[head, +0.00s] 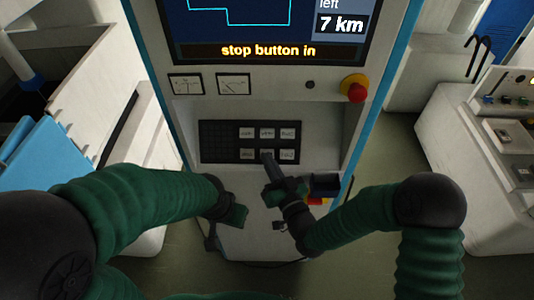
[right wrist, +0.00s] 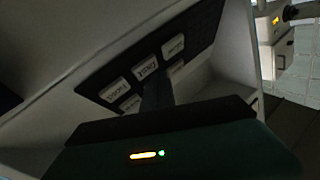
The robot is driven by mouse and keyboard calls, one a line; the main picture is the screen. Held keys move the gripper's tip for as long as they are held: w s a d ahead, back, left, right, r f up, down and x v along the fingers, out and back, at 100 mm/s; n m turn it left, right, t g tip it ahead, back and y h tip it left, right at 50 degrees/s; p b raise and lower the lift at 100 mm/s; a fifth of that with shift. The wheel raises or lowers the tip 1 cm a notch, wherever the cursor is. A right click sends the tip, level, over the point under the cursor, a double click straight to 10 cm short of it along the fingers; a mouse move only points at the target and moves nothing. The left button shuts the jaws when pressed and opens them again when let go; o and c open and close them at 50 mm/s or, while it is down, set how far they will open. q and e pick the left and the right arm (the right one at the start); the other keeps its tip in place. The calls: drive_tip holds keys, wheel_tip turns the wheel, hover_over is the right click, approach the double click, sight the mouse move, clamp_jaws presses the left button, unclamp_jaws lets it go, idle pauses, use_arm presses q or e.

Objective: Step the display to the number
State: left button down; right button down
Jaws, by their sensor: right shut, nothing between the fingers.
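The display (head: 270,25) at the top of the head view reads "left 7 km", with "stop button in" in yellow below. A black keypad (head: 218,140) under it has two rows of pale keys; their labels are too small to read surely. My right gripper (head: 268,158) is shut and empty, its tip over the lower middle key, which it partly hides. In the right wrist view the shut fingers (right wrist: 157,95) reach toward the keys (right wrist: 145,68); I cannot tell whether they touch. My left gripper (head: 236,214) hangs low, left of the right one; its jaws are unclear.
A red stop button (head: 355,90) on a yellow base sits right of two gauges (head: 210,84). A dark box (head: 325,184) is close to the right of my right gripper. A white console (head: 485,150) stands at the right; a blue panel (head: 50,165) is at the left.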

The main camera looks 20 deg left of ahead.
drive_tip(key=shift+w+f+b, duration=0.15)
drive_tip(key=shift+w+b, duration=0.15)
drive_tip(key=shift+b, duration=0.05)
drive_tip(key=shift+w+a+f+b, duration=0.15)
drive_tip(key=shift+w+f+b, duration=0.1)
drive_tip(key=shift+w+b, duration=0.1)
idle(0.8)
drive_tip(key=shift+s+r, duration=0.1)
drive_tip(key=shift+s, duration=0.05)
drive_tip(key=shift+s+d+r, duration=0.2)
drive_tip(key=shift+s+r, duration=0.2)
drive_tip(key=shift+s, duration=0.15)
